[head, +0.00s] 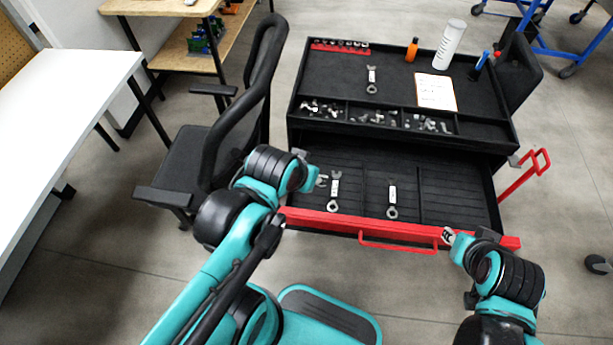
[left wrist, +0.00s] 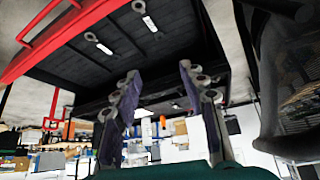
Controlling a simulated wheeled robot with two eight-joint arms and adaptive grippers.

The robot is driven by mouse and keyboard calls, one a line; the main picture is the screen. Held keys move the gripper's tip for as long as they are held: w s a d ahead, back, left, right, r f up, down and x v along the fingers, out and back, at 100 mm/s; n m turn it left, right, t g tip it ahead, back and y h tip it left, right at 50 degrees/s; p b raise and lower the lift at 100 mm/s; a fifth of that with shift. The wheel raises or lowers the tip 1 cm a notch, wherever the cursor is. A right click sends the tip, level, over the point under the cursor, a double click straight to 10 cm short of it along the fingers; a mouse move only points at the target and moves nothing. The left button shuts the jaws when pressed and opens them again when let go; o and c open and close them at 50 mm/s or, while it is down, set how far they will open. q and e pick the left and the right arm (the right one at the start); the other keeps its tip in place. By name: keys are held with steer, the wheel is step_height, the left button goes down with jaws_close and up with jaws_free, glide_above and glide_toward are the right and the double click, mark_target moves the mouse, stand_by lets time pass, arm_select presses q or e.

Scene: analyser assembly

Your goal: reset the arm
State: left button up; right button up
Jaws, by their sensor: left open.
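My left arm comes in from the left, and its gripper (head: 311,167) is over the left side of the open drawer (head: 455,190). In the left wrist view the fingers of this gripper (left wrist: 158,76) stand apart with nothing between them. Two wrenches lie in the drawer: one (head: 334,190) close beside my left gripper, the other (head: 392,198) further right; both also show in the left wrist view. My right gripper (head: 447,236) is at the drawer's red front edge, near the handle; its fingers are too small to judge.
A black tool cart top (head: 320,70) holds a wrench (head: 372,80), an orange bottle (head: 412,50), a white cylinder (head: 449,44), a paper sheet (head: 436,91) and bins of small parts. A black chair (head: 185,155) stands left of the drawer, close to my left arm. A white table (head: 60,110) is far left.

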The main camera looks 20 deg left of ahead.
arm_select(q)
steer(key=shift+s+t, duration=0.3)
steer(key=shift+s, duration=0.2)
